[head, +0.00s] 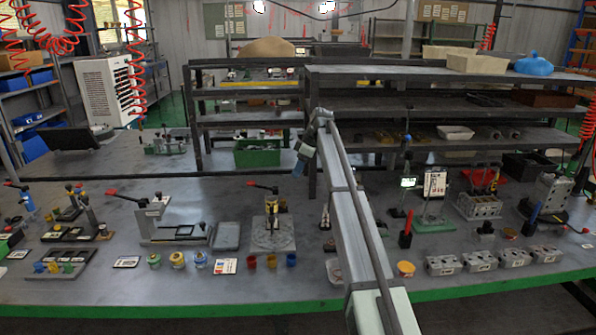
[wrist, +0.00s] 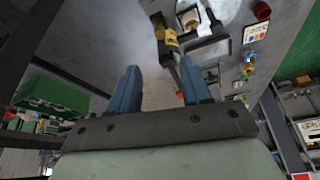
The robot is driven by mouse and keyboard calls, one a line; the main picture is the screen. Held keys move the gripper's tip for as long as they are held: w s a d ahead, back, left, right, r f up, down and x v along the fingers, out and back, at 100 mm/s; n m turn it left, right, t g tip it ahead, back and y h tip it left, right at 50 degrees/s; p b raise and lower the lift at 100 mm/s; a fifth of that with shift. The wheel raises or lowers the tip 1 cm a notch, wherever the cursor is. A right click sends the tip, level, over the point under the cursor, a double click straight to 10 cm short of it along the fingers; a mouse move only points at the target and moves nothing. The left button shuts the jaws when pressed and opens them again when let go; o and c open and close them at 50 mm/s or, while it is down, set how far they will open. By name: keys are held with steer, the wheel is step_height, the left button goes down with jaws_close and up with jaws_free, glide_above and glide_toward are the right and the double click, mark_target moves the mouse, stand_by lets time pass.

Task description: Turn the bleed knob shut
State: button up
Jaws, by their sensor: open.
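No part is clearly marked as the bleed knob, and I cannot tell which one it is. Several grey valve blocks (head: 440,265) stand in a row at the front right of the bench. A fixture (head: 272,232) with a red-tipped lever and a yellow-and-black part stands mid-bench. The yellow-and-black part (wrist: 166,40) also shows in the wrist view, beyond my fingertips. My gripper (head: 301,162) is raised above and behind that fixture in the head view. In the wrist view its two blue fingers (wrist: 158,68) are spread apart, with nothing held between them.
Several small coloured cups (head: 177,260) stand along the front of the bench, with a label card (head: 225,266) among them. A grey bracket fixture (head: 165,228) stands to the left. Black shelves (head: 430,104) rise behind. Bare bench (head: 150,185) shows at the back left.

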steer(key=w+n+g, duration=0.1)
steer(key=w+n, duration=0.1)
steer(key=w, duration=0.5)
steer(key=n+g, duration=0.2)
steer(key=n, duration=0.5)
glide_toward(284, 200)
steer(key=x, duration=0.8)
steer(key=shift+w, duration=0.15)
jaws_close()
stand_by(0.4)
